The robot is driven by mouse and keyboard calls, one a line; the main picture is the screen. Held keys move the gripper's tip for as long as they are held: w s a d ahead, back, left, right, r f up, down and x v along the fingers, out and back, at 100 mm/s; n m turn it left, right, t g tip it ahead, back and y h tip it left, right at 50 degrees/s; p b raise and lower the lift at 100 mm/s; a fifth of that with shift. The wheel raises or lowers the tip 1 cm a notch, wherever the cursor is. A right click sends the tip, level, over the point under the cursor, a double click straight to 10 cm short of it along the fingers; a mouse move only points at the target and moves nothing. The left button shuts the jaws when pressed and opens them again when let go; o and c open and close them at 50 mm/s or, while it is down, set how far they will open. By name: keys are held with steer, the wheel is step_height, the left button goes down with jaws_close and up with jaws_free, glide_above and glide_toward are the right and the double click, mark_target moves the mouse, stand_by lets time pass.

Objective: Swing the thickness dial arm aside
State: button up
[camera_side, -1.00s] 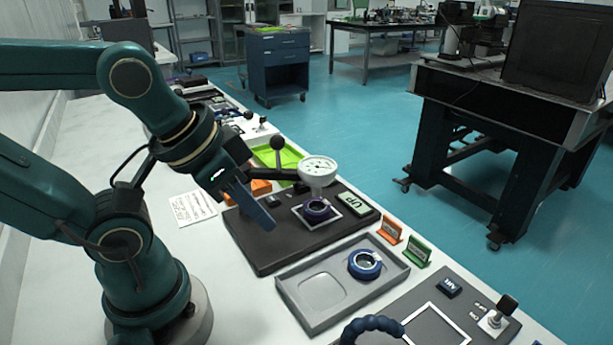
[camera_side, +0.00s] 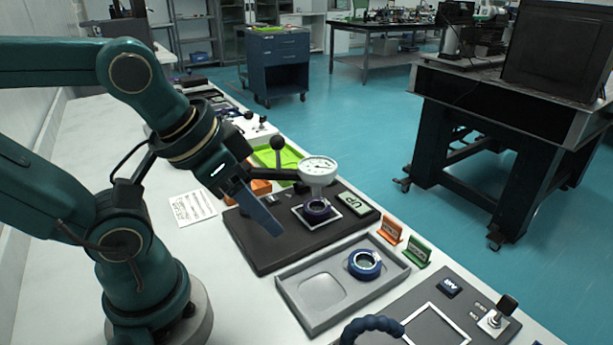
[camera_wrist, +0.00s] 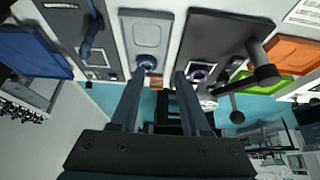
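The thickness dial (camera_side: 318,168) is a white round gauge over a dark plate (camera_side: 268,248). It sits on the end of a black arm (camera_side: 284,174), with a black ball knob (camera_side: 278,143) nearby. Under the dial is a purple ring (camera_side: 317,209) in a white square. In the wrist view the arm's black post (camera_wrist: 262,66), the knob (camera_wrist: 237,117) and part of the dial (camera_wrist: 207,104) lie right of my fingers. My gripper (camera_wrist: 158,72) is open and empty, its fingers apart. In the side view my gripper (camera_side: 268,220) hangs above the plate, left of the dial, apparently not touching the arm.
A grey tray (camera_side: 298,308) with a blue ring (camera_side: 365,264) is in front of the plate. Orange (camera_side: 389,230) and green (camera_side: 417,250) signs stand at the table's right edge. A green tray (camera_side: 290,155) is behind the arm. A paper sheet (camera_side: 192,208) lies left on bare white table.

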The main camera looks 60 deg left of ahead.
mark_target(279, 145)
steer(key=shift+o, duration=0.7)
step_height(279, 145, up, 4)
steer(key=shift+r, duration=0.1)
steer(key=a+f+m+g+y, duration=0.4)
steer(key=a+m+g+y, duration=0.2)
steer(key=a+m+y, duration=0.5)
steer(key=w+a+m+t+y, duration=0.1)
steer(key=w+m+t+y, duration=0.1)
steer(key=w+m, duration=0.1)
steer(key=w+a+m+t+y, duration=0.1)
steer(key=w+m+t+y, duration=0.1)
steer(key=w+m, duration=0.2)
steer(key=w+a+m+t+y, duration=0.2)
steer(key=w+m, duration=0.2)
steer(key=m, duration=0.2)
steer(key=shift+w+r, duration=0.1)
steer(key=shift+a+f, duration=0.2)
steer(key=shift+f, duration=0.25)
steer(key=shift+x, duration=2.4)
